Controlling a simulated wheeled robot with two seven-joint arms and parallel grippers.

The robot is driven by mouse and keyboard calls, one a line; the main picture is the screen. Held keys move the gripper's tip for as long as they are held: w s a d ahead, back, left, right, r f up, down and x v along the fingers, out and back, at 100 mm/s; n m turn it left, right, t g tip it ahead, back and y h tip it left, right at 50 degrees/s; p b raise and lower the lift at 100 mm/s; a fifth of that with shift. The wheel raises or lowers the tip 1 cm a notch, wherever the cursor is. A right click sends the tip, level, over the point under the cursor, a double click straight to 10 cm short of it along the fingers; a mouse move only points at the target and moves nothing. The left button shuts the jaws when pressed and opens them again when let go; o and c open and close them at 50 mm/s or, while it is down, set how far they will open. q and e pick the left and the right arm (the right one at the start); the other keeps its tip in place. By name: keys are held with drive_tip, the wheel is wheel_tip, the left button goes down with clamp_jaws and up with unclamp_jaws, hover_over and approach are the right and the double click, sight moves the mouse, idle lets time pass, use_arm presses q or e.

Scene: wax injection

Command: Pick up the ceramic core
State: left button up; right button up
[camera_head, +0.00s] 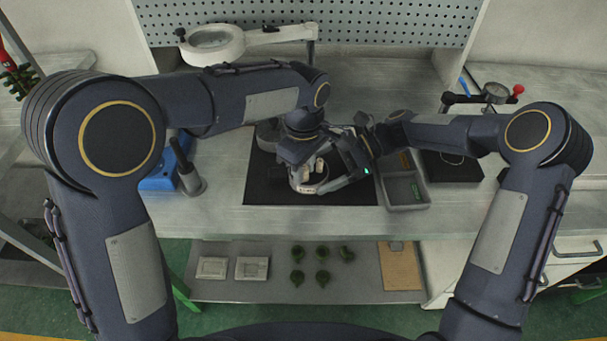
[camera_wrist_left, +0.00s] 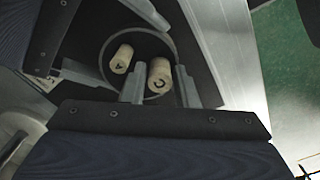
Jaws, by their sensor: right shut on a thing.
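A round grey container (camera_head: 308,189) stands on the black mat; it also shows in the left wrist view (camera_wrist_left: 119,38). Inside it are two cream ceramic cores, one marked A (camera_wrist_left: 121,59) and one marked C (camera_wrist_left: 160,76). My left gripper (camera_head: 307,173) points down into the container. In the left wrist view its fingers (camera_wrist_left: 160,90) stand open on either side of the C core; whether they touch it is unclear. My right gripper (camera_head: 333,181) is shut at the container's right side, apparently on its wall; its exact grip is partly hidden.
A grey bin (camera_head: 405,190) with small parts stands right of the mat (camera_head: 352,193). A blue device (camera_head: 160,177) stands to the left, a magnifier lamp (camera_head: 212,42) behind, and a dial gauge (camera_head: 494,93) at the back right. A lower shelf holds several green parts (camera_head: 322,278).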

use_arm(q)
clamp_jaws()
use_arm(e)
drive_tip(key=shift+w, duration=0.1)
drive_tip(key=o, duration=1.5)
drive_tip(key=v, duration=1.2)
use_arm(q)
wheel_tip(320, 180, up, 10)
